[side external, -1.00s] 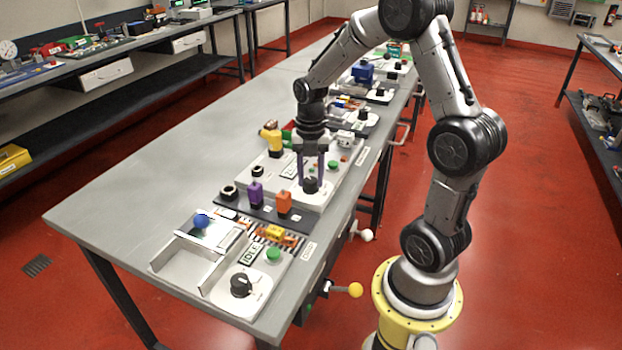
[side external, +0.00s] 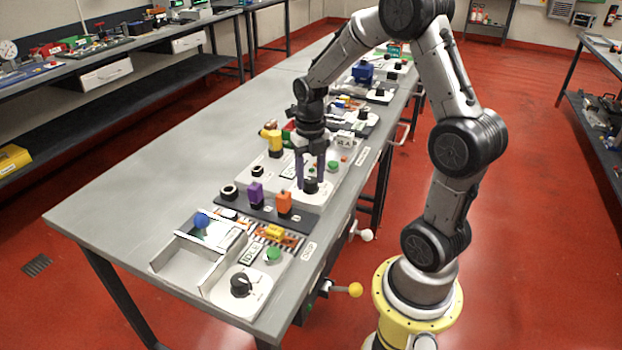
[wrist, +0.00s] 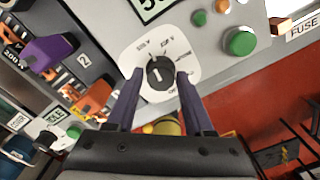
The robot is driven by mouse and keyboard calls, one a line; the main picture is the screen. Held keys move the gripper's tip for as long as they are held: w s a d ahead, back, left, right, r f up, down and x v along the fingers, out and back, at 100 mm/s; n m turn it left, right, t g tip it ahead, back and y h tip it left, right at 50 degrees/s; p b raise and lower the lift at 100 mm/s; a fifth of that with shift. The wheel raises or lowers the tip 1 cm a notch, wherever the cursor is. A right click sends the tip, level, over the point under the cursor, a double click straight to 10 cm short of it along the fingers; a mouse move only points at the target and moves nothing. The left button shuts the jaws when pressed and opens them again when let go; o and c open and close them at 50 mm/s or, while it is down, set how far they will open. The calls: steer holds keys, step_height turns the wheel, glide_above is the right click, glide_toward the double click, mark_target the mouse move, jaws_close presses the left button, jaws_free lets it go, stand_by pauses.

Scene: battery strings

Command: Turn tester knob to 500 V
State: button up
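The tester knob (wrist: 160,73) is a black round knob on a white dial plate (wrist: 135,57) with printed labels around it. The label print is small; one at the upper left and one at the top end in V. A short white mark shows on the knob, but I cannot tell surely which label it faces. My gripper (wrist: 158,75) is open, with one dark finger on each side of the knob and gaps visible between. In the side view my gripper (side external: 311,180) points down at the knob (side external: 311,187), which is partly hidden by the fingers.
A green button (wrist: 240,41) and a display (wrist: 157,8) are on the same panel. Purple (wrist: 52,52) and orange (wrist: 90,98) blocks stand on the dark strip beside it. Another panel with a black knob (side external: 241,284) is nearer the camera.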

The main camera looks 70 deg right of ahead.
mark_target(311, 179)
steer(key=shift+o, duration=0.8)
steer(key=shift+r, duration=1.7)
steer(key=m, duration=0.5)
steer(key=shift+m, duration=0.4)
steer(key=shift+f, duration=1.75)
